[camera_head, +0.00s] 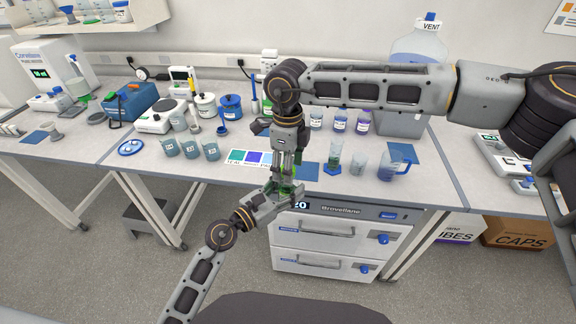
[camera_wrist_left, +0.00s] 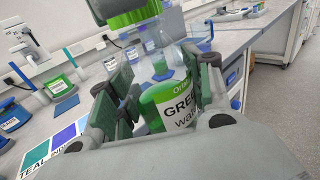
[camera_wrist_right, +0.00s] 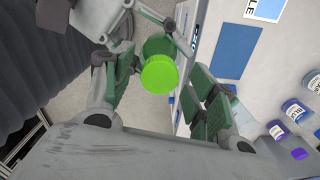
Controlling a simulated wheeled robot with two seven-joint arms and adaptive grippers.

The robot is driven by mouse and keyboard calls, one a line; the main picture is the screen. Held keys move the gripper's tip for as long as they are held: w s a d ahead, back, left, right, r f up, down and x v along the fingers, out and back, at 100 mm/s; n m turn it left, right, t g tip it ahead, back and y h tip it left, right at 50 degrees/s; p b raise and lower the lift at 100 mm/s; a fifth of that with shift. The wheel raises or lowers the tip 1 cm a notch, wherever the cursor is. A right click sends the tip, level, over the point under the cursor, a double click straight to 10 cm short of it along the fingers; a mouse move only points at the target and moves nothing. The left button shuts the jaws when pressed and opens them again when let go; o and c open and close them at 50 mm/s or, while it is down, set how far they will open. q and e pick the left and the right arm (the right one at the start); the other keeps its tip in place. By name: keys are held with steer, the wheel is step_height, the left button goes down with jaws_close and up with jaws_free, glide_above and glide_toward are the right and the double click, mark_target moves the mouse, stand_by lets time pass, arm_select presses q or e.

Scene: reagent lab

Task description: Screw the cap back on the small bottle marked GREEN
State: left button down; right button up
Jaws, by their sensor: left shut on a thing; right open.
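The small GREEN bottle (camera_wrist_left: 172,105) shows its label in the left wrist view, with green liquid inside. My left gripper (camera_head: 282,194) is shut on it, in front of the bench edge. The bright green cap (camera_wrist_right: 160,75) is between the spread fingers of my right gripper (camera_wrist_right: 165,95), with a gap at both sides. Dark green of the bottle shows behind the cap. The right gripper (camera_head: 286,168) points down above the left one. The cap also shows at the top of the left wrist view (camera_wrist_left: 137,15). I cannot tell whether it sits tight on the neck.
A cylinder with green liquid (camera_head: 336,160), a clear beaker (camera_head: 358,164) and a blue-tinted jug (camera_head: 394,169) stand right of my grippers. Small bottles (camera_head: 340,121) stand behind them.

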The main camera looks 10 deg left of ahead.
step_height(320, 180, up, 12)
stand_by(0.6)
steer(key=shift+f, duration=0.15)
stand_by(0.6)
